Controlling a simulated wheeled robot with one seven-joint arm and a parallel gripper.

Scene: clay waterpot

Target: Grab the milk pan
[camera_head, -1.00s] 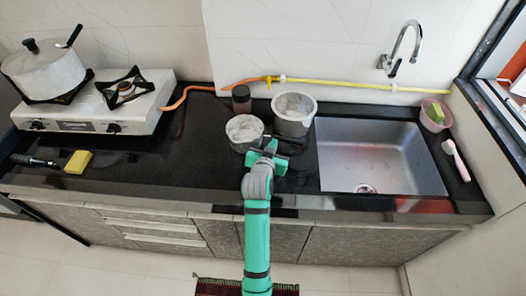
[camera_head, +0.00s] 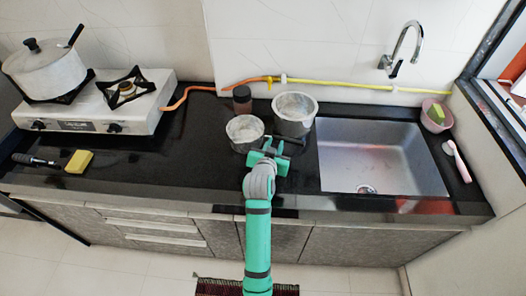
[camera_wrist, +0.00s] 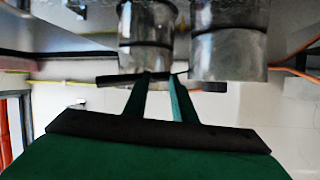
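Two grey metal pots stand on the black counter, left of the sink. The smaller pot (camera_head: 245,131) is nearer and to the left; the larger pot (camera_head: 295,114) is behind it to the right. I cannot tell for sure which is the milk pan. My gripper (camera_head: 273,150) is just in front of them, pointing at the gap between. In the wrist view, which is upside down, my gripper (camera_wrist: 160,80) shows two fingers with a gap between them and nothing clearly held. The larger pot (camera_wrist: 148,38) and smaller pot (camera_wrist: 230,42) lie beyond the fingertips.
A dark jar (camera_head: 242,98) stands behind the smaller pot. The sink (camera_head: 380,160) is at the right. The counter between stove and pots is clear.

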